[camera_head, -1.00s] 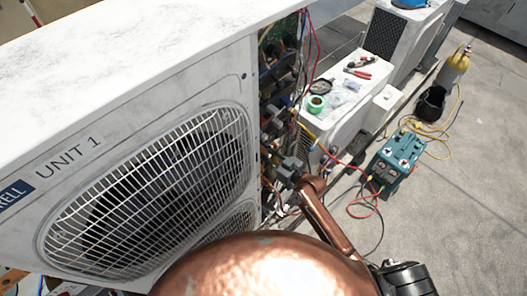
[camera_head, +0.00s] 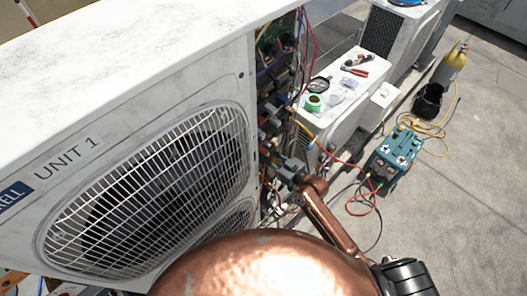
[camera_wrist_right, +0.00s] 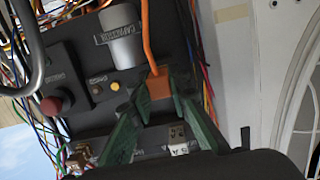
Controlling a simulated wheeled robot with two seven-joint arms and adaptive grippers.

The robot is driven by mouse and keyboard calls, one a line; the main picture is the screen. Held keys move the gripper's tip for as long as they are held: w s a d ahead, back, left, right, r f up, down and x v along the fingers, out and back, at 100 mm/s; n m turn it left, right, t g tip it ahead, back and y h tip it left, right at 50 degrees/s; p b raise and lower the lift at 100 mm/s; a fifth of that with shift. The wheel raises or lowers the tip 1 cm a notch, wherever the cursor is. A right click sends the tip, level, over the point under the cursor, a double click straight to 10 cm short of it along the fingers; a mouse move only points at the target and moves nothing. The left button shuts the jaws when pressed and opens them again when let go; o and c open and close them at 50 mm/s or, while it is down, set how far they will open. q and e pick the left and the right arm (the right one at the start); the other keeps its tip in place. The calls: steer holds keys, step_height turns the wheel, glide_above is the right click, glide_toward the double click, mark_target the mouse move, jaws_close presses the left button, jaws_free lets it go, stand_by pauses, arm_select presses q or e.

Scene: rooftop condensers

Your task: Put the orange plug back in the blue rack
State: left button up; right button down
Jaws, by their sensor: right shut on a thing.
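The orange plug (camera_wrist_right: 159,88) shows in the wrist view between my right gripper's (camera_wrist_right: 156,98) grey-green fingers, which are shut on it. An orange cable runs up from the plug. The plug is close to a dark panel, but I cannot tell whether it touches it. In the head view my right gripper (camera_head: 290,172) is at the open wiring side of the big white unit. The plug cannot be made out there. I cannot make out the blue rack in either view. My left gripper is not in view.
The white condenser (camera_head: 110,165) fills the left, its wiring bay open on its right side. The panel holds a grey capacitor (camera_wrist_right: 121,36) and a red button (camera_wrist_right: 51,106), with loose wires around.

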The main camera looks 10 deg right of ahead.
steer(key=shift+v, duration=1)
steer(key=shift+s+d+f, duration=0.1)
steer(key=shift+s+f, duration=0.05)
steer(key=shift+f+v, duration=0.15)
steer(key=shift+v, duration=0.85)
steer(key=shift+f+v, duration=0.15)
steer(key=shift+v, duration=0.8)
steer(key=c, duration=2.4)
jaws_free()
jaws_close()
